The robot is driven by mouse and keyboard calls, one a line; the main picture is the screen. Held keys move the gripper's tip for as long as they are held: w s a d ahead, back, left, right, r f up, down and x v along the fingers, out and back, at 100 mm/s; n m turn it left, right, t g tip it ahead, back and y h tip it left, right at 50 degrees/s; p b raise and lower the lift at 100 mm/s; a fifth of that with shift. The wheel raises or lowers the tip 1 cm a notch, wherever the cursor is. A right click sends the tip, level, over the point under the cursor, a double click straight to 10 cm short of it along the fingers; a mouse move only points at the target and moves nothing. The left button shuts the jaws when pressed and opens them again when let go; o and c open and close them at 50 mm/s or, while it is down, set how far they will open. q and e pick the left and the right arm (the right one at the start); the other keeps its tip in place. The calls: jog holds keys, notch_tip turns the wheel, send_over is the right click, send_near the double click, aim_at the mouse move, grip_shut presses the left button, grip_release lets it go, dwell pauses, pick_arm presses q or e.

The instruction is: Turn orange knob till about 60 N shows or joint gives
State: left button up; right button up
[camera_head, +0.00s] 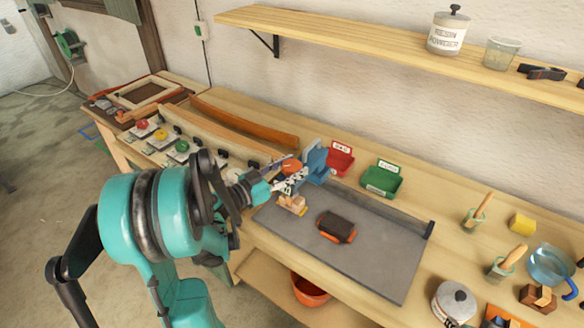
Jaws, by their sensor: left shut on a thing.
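The orange knob (291,167) shows as a small round orange part beside a blue fixture (316,160), at the back left end of the grey plate. My left gripper (292,181) is at the knob, its fingers shut on it and covering part of it. A small light wooden piece (293,204) stands just in front of the fingers on the plate. No force reading can be made out. My right gripper is not in view.
The grey plate (385,262) carries a dark block with orange ends (336,227). Red (340,157) and green (381,180) bins stand behind it. Bent laths (245,122) lie at the back left. Jars and brush pots stand at right. A wall shelf (400,50) hangs above.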

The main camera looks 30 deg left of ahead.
pick_arm(q)
jog(key=shift+m+g+h, duration=0.4)
jog(key=shift+m+h, duration=0.3)
jog(key=shift+h, duration=0.3)
jog(key=o, duration=1.2)
jog(key=v, duration=1.2)
